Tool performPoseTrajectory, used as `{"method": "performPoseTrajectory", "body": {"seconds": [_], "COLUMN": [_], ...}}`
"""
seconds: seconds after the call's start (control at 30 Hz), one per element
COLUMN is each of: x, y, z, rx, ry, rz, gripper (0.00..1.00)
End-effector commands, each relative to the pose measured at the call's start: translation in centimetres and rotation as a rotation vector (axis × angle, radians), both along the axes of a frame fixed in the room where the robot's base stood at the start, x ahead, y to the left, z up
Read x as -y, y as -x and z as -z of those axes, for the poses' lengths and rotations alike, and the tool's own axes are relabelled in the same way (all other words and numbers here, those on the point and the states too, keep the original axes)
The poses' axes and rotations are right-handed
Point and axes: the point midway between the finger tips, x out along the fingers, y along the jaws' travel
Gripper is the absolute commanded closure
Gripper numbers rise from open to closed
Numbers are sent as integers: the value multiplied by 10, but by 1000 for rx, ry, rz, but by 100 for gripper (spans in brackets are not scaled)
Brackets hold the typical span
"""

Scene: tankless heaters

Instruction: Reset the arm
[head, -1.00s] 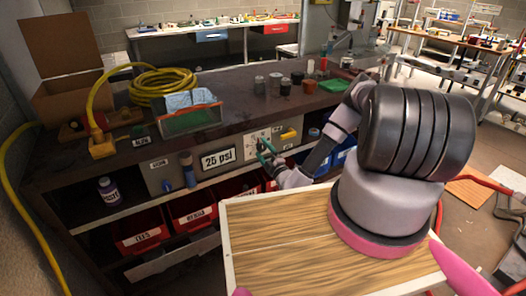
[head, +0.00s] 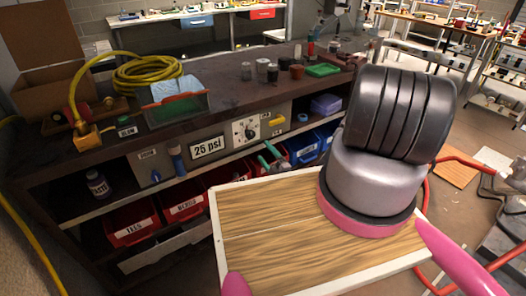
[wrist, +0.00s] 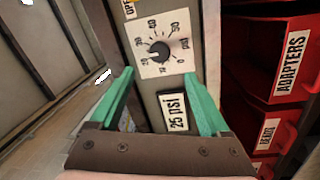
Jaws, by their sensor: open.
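My gripper (head: 271,156) has green fingers and is open and empty. In the head view it is in front of the grey control panel (head: 222,127), below and right of the round dial (head: 246,130). The rest of my arm is folded behind my large dark ribbed joint, so much of it is hidden. In the wrist view my gripper (wrist: 163,88) has its fingers spread wide, with the dial (wrist: 160,52) on its white scale plate beyond them. The "25 psi" label (wrist: 176,113) shows between the fingers. The fingers look clear of the knob.
The dark workbench (head: 222,90) holds a coiled yellow hose (head: 147,72), a clear bin (head: 178,104), several small jars and a green tray (head: 323,70). Red bins (head: 131,225) and blue bins (head: 303,148) sit on the shelf under the panel, close to my gripper.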

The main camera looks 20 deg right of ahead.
Motion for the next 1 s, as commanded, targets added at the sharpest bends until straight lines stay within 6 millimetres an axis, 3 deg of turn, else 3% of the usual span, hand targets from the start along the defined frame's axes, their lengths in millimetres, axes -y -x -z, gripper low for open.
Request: {"method": "performPoseTrajectory", "body": {"seconds": [0.33,0.47,0.57,0.73,1.0], "x": [0,0,-3,-17,-46], "y": [-1,-8,-19,-32,-16], "z": [-1,-17,-49,-122,-223], "rx": [2,48,137,354,702], "ry": [2,40,116,304,625], "rz": [-1,-46,-137,-355,-690], "gripper": [20,20,20,20,20]}}
